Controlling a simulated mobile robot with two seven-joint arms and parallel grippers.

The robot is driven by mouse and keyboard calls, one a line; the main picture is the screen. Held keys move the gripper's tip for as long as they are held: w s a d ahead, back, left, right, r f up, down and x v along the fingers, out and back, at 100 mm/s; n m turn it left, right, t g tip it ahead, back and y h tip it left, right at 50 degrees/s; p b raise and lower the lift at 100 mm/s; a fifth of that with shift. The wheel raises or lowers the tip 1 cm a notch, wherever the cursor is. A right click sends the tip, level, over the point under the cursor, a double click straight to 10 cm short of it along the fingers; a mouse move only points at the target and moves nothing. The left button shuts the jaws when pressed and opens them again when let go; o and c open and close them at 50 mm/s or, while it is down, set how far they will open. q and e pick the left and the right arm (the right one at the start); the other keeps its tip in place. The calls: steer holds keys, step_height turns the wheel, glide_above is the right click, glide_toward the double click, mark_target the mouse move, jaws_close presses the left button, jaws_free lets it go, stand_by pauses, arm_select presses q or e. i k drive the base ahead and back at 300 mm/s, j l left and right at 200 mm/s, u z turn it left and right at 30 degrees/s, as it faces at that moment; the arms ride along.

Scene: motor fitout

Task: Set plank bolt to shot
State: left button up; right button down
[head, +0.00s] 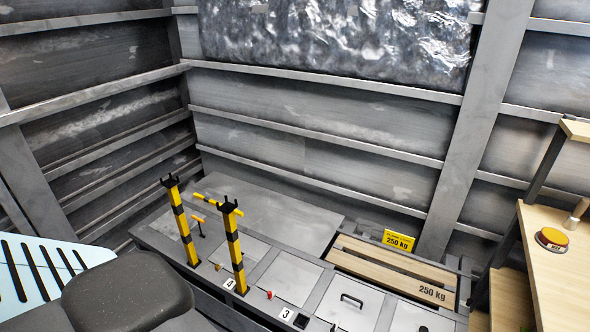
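Wooden planks (390,268) lie in a framed opening in the grey deck, at the right of the head view. They carry a "250 kg" mark. I cannot make out the plank bolt for certain, nor whether it is shot or drawn. A small red knob (270,294) sits on the deck's front edge, near the tag marked 3. A small orange-topped lever (199,221) stands behind the posts. Neither of my grippers is in view.
Two yellow-and-black posts (181,222) (235,247) rise from the deck. A yellow "250 kg" sign (398,240) stands behind the planks. Hatch lids, one with a black handle (352,300), line the front. A wooden shelf (555,270) with a red-and-yellow button (552,239) is at right.

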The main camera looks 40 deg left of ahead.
mark_target(470, 301)
steer(key=u, duration=0.45)
steer(key=j+u, duration=0.15)
steer(key=u, duration=0.7)
steer(key=z, duration=1.6)
steer(key=i+l+z, duration=0.55)
steer(key=i+z, duration=0.2)
steer(key=i, duration=0.65)
